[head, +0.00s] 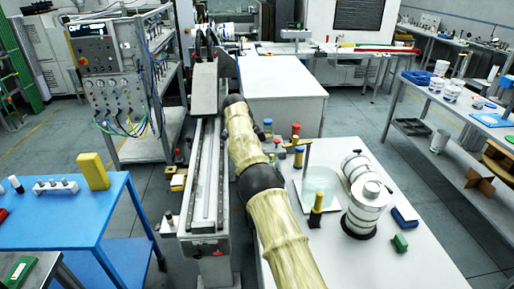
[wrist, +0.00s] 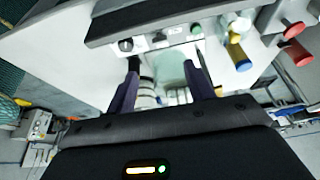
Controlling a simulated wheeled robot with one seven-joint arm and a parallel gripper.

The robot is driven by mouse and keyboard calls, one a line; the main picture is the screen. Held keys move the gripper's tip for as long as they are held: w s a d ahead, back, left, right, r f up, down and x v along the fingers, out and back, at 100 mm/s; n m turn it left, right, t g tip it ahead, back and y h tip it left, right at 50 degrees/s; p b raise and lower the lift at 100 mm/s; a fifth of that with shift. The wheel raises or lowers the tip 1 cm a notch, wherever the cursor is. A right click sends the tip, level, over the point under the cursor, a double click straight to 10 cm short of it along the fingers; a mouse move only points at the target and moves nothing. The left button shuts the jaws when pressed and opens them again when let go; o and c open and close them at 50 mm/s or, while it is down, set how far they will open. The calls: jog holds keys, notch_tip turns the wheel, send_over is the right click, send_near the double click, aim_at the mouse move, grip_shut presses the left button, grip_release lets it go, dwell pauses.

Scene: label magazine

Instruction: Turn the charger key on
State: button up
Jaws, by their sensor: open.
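My gripper (wrist: 163,57) is open in the wrist view, its two dark fingers apart with nothing held between them. Just beyond the fingertips is a pale panel strip (wrist: 165,42) with a dark edge. In the head view my arm reaches forward past the long grey rail, and I cannot make out the fingertips clearly.
A blue table (head: 60,220) stands at left.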

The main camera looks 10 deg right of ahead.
jog(key=shift+p+v, duration=1.2)
jog(key=shift+v, duration=0.35)
jog(key=s+d+r+n+y, duration=0.3)
jog(key=s+d+n, duration=0.4)
jog(key=d, duration=0.5)
jog(key=s+a+f+n+t, duration=0.1)
jog(key=s+n, duration=0.2)
jog(key=s, duration=0.7)
jog(key=s+a+f+n+y, duration=0.1)
jog(key=s+n, duration=0.3)
jog(key=s, duration=0.6)
jog(key=s+a+f+n+t, duration=0.1)
jog(key=s+a+f+n, duration=0.1)
jog(key=s, duration=0.9)
jog(key=shift+a+f+n+t, duration=0.3)
jog(key=shift+f+n, duration=0.3)
jog(key=shift+n, duration=0.5)
